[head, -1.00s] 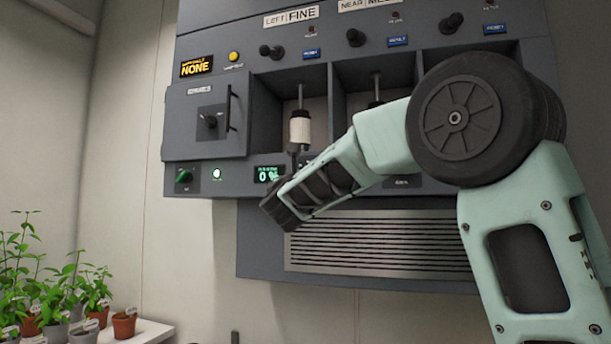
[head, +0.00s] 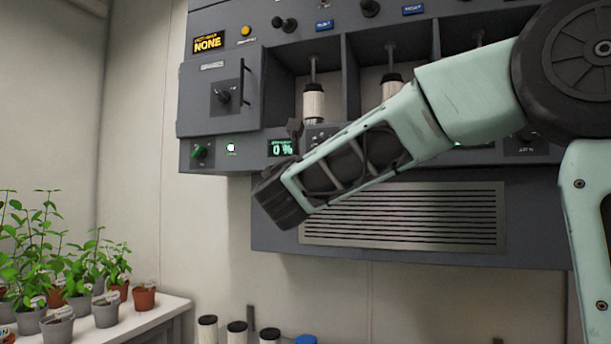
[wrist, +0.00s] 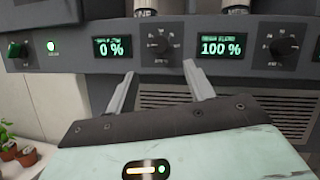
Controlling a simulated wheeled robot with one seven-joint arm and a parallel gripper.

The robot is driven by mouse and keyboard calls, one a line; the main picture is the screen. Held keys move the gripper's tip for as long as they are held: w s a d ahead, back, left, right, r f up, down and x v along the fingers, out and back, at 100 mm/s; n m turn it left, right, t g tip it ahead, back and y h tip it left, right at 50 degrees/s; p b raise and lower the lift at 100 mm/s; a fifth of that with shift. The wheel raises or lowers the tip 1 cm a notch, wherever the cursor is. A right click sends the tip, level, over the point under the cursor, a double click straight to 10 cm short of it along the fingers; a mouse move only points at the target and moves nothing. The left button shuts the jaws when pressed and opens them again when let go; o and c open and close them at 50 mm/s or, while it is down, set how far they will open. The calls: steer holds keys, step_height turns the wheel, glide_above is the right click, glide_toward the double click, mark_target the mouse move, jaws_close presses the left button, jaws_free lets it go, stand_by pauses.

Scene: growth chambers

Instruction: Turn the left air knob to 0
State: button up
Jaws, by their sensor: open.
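The left air knob (wrist: 160,45) is a dark round dial on the grey panel, just right of a green display (wrist: 101,47) that reads 0 %. The display also shows in the head view (head: 281,148), where my arm largely hides the knob. My gripper (wrist: 158,68) is open and empty. Its two pale fingers point up at the panel, one on each side below the knob, with a visible gap between them. I cannot tell how far the tips are from the panel.
A second dial (wrist: 285,46) sits farther right beside a display (wrist: 221,47) reading 100 %. A vent grille (head: 405,217) lies below the panel. A green knob (head: 198,152) is at the far left. Potted plants (head: 60,325) stand on a bench at lower left.

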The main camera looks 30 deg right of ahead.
steer(key=v, duration=0.6)
steer(key=shift+s+a+b, duration=0.25)
steer(key=shift+b, duration=0.2)
steer(key=shift+f, duration=0.1)
steer(key=s+a+f+m+g+y+p, duration=0.2)
steer(key=s+f+m+g+y, duration=0.2)
steer(key=f, duration=0.7)
steer(key=s+a+f+m+g+y+p, duration=0.15)
steer(key=s+f+m+g+y, duration=0.3)
steer(key=f, duration=0.65)
steer(key=s+a+f+m+g+y+p, duration=0.1)
steer(key=s+a+f+m+g+y, duration=0.3)
steer(key=s, duration=0.5)
steer(key=s+a+f+m+g+y+p, duration=0.2)
steer(key=s+a+f+m+g+y, duration=0.1)
steer(key=s+a+f+m, duration=0.5)
steer(key=shift+s+a+f+m+g+y, duration=0.35)
steer(key=shift+s+a+m, duration=0.5)
steer(key=shift+s+a, duration=0.25)
steer(key=shift+w, duration=0.1)
